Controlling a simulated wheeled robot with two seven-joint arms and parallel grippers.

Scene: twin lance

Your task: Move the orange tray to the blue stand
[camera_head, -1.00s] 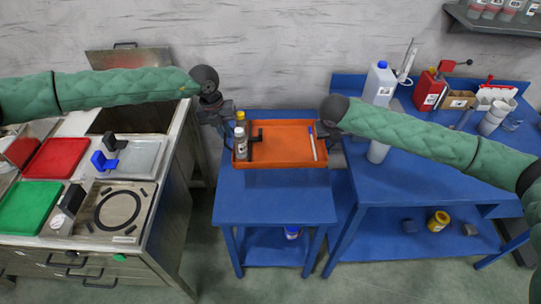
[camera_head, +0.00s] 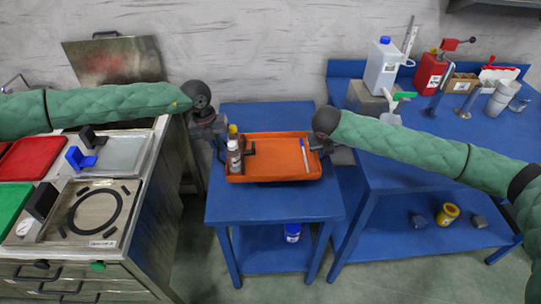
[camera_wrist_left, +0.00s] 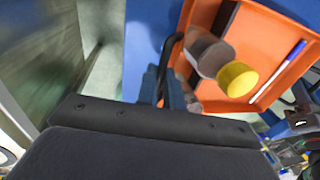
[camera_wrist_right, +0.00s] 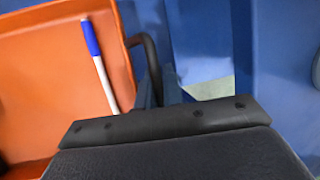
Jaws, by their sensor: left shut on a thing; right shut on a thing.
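The orange tray (camera_head: 283,172) is held level between my two grippers, over the blue stand (camera_head: 275,205). I cannot tell whether its underside touches the stand top. My left gripper (camera_head: 221,148) is shut on the tray's left handle, a dark loop seen in the left wrist view (camera_wrist_left: 170,58). My right gripper (camera_head: 321,146) is shut on the right handle, seen in the right wrist view (camera_wrist_right: 150,55).
A blue workbench (camera_head: 400,165) with a jug (camera_head: 383,67), a red can (camera_head: 430,72) and other items stands close on the right. A steel counter (camera_head: 150,205) with a hot plate stands on the left.

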